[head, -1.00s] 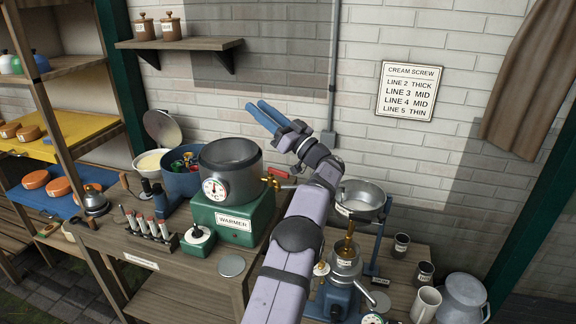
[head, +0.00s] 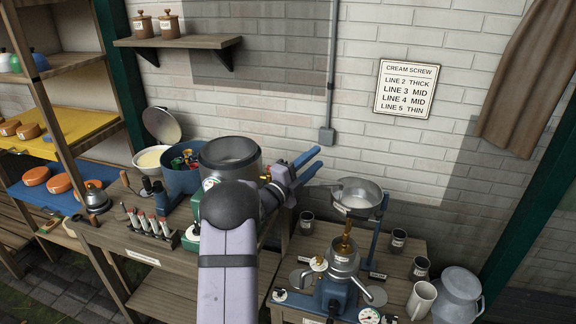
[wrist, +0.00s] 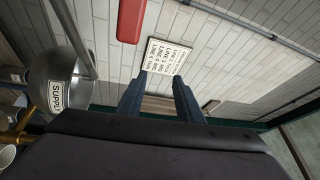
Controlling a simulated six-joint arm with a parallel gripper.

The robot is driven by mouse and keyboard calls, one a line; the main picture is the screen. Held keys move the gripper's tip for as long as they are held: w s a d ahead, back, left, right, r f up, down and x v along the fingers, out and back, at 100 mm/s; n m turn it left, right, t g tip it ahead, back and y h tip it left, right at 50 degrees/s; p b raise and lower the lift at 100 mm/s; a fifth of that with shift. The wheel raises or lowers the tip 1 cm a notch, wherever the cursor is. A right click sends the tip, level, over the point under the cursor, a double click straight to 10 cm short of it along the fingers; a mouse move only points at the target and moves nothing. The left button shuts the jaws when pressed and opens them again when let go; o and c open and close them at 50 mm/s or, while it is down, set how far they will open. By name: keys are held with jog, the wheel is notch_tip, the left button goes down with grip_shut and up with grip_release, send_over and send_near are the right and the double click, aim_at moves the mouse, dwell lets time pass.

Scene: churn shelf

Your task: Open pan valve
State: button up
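The grey warmer pan (head: 230,158) with a dial stands on the green warmer, partly hidden by my arm in the head view. A red valve handle (wrist: 131,20) shows at the top of the wrist view; my arm hides it in the head view. The round metal supply pan (head: 355,195), labelled SUPPLY in the wrist view (wrist: 62,88), stands to the right on a blue post. My gripper (head: 318,157) has blue fingers, apart and empty, pointing up and right between the two pans. In the wrist view the fingers (wrist: 155,85) have a clear gap and do not touch the handle.
A cream separator with a brass spout (head: 343,245) stands below the supply pan.

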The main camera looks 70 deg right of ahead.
jog(key=w+a+f+t+b, duration=0.3)
jog(key=w+a+f+t, duration=0.15)
jog(key=w, duration=0.55)
jog(key=shift+n+g+y, duration=0.3)
jog(key=shift+g, duration=0.05)
jog(key=shift+p+x, duration=1.25)
jog(key=shift+x, duration=1.4)
jog(key=shift+s+d+f+p, duration=0.1)
jog(key=shift+d+p, duration=0.05)
jog(key=shift+d, duration=0.25)
jog(key=shift+s+d+f+p, duration=0.1)
jog(key=shift+d+f+p, duration=0.05)
jog(key=shift+d, duration=0.3)
jog(key=shift+c, duration=0.4)
grip_shut()
